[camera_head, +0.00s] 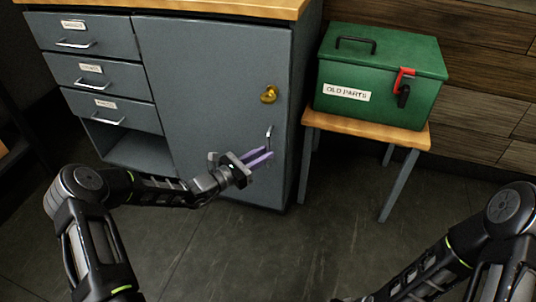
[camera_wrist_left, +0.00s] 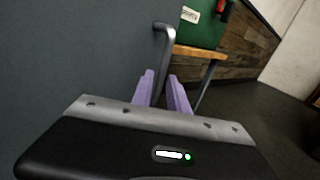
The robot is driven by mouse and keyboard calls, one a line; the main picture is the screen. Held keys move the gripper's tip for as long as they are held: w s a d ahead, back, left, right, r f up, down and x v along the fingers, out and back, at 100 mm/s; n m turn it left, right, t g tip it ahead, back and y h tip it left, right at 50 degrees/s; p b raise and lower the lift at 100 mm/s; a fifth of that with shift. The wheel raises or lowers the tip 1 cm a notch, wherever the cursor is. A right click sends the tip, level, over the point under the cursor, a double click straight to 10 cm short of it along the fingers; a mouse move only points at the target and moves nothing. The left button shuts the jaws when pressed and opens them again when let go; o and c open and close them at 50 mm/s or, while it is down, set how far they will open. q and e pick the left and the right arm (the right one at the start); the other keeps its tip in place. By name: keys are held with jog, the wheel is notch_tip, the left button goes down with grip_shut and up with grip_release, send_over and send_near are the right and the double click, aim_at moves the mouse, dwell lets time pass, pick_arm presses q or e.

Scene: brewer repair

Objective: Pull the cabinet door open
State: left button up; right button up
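The grey cabinet door (camera_head: 212,100) is shut flush with the cabinet front. Its metal bar handle (camera_head: 268,133) stands upright near the right edge, below a brass lock (camera_head: 269,94). In the left wrist view the handle (camera_wrist_left: 163,45) runs down between my purple fingers. My left gripper (camera_head: 262,156) is at the handle's lower end, with a narrow gap between its fingers (camera_wrist_left: 163,90). I cannot see clear contact on both sides of the bar. My right arm is at the lower right of the head view; its gripper is cut off by the bottom edge.
Left of the door are several labelled drawers (camera_head: 93,69) above an open shelf (camera_head: 135,148). Right of the cabinet, a green box (camera_head: 385,70) marked OLD PARTS stands on a small wooden table (camera_head: 318,121). The dark floor (camera_head: 290,245) in front is clear.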

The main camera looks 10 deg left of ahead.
pick_arm(q)
jog(key=shift+x, duration=1.1)
jog(key=shift+c, duration=0.2)
grip_shut()
dwell(0.5)
